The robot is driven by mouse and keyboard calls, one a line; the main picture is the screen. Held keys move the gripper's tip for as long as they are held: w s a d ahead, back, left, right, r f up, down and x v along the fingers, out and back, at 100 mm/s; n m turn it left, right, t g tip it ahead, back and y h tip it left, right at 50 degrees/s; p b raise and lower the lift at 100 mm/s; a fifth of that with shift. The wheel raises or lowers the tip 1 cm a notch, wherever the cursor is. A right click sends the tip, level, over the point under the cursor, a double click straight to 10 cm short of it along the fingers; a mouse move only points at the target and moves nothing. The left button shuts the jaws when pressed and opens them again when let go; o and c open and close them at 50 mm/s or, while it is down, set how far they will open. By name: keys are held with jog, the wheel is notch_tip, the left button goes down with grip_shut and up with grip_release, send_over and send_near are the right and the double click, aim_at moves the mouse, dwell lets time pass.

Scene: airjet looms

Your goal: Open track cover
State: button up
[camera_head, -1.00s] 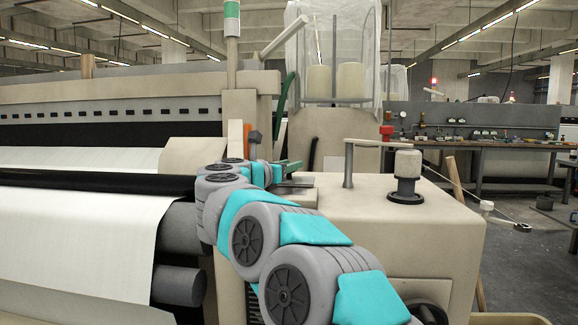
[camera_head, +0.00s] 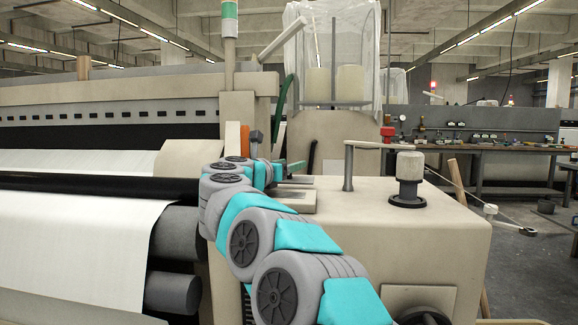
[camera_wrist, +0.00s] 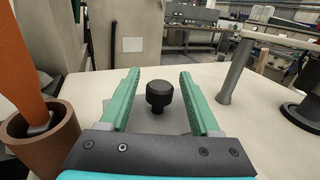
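My gripper (camera_wrist: 155,95) is open in the wrist view, its two green fingers spread apart. A black knob (camera_wrist: 159,95) stands on a grey plate (camera_wrist: 151,116) and shows between the fingers, with a gap on each side. I cannot tell whether this knob belongs to the track cover. In the head view my arm reaches over the right end of the loom (camera_head: 410,225), and a grey plate (camera_head: 292,198) lies beside my wrist. The fingers are mostly hidden in the head view by my arm.
In the wrist view a brown cup (camera_wrist: 45,140) with an orange handle stands left of my gripper. A grey post with a lever (camera_wrist: 235,72) stands at the right. In the head view a pale-topped black knob (camera_head: 408,180) stands on the machine top.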

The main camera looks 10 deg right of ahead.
jog(key=b+v, duration=0.1)
jog(key=v, duration=0.7)
jog(key=shift+b, duration=0.4)
